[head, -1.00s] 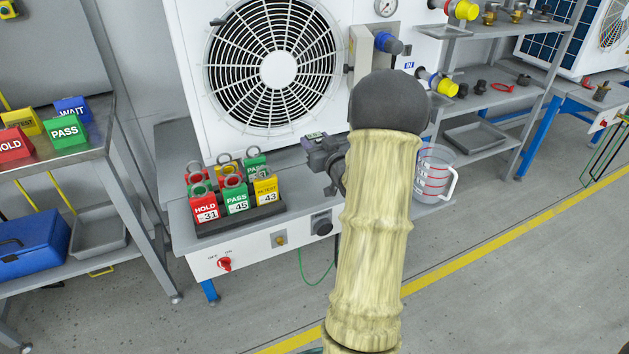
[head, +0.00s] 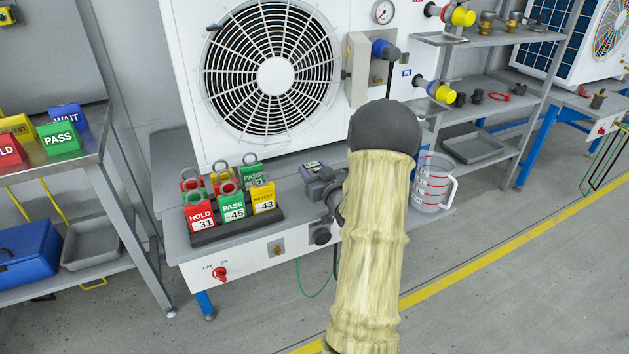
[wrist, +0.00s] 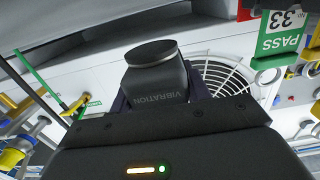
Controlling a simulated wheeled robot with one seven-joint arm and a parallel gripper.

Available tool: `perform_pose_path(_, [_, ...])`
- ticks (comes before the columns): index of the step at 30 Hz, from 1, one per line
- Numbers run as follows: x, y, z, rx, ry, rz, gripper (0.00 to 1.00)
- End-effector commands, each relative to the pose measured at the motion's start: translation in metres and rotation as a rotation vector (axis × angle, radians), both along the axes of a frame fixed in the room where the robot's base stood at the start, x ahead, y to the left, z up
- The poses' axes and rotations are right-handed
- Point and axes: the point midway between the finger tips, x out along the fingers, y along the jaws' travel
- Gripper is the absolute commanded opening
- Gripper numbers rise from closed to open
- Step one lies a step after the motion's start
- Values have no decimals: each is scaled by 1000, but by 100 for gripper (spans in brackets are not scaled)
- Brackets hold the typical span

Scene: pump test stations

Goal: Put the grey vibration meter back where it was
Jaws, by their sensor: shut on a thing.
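The grey vibration meter (wrist: 157,82) is between my fingers in the wrist view, with its "VIBRATION" label and round dark end showing. In the head view the meter (head: 313,168) shows a small display on top, over the grey bench top (head: 293,190) just right of the tag rack. My gripper (head: 326,188) is shut on it, partly hidden behind my forearm. I cannot tell whether the meter touches the bench.
A rack (head: 240,230) of red, green and yellow tags stands close left of the meter. The fan unit (head: 275,75) is behind. A measuring jug (head: 432,182) stands to the right, beyond my forearm. A blue plug with a cable (head: 384,50) is above.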

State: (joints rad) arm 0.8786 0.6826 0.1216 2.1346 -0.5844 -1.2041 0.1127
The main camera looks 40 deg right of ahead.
Motion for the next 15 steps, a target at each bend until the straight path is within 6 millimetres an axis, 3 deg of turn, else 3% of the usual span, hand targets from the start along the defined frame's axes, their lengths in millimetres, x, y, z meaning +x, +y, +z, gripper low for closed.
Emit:
perform_pose_path(1, [0,0,-12,3,0,0,7])
perform_pose_path(5, [0,0,-28,2,0,0,7])
perform_pose_path(15, [0,0,-30,0,-2,0,7])
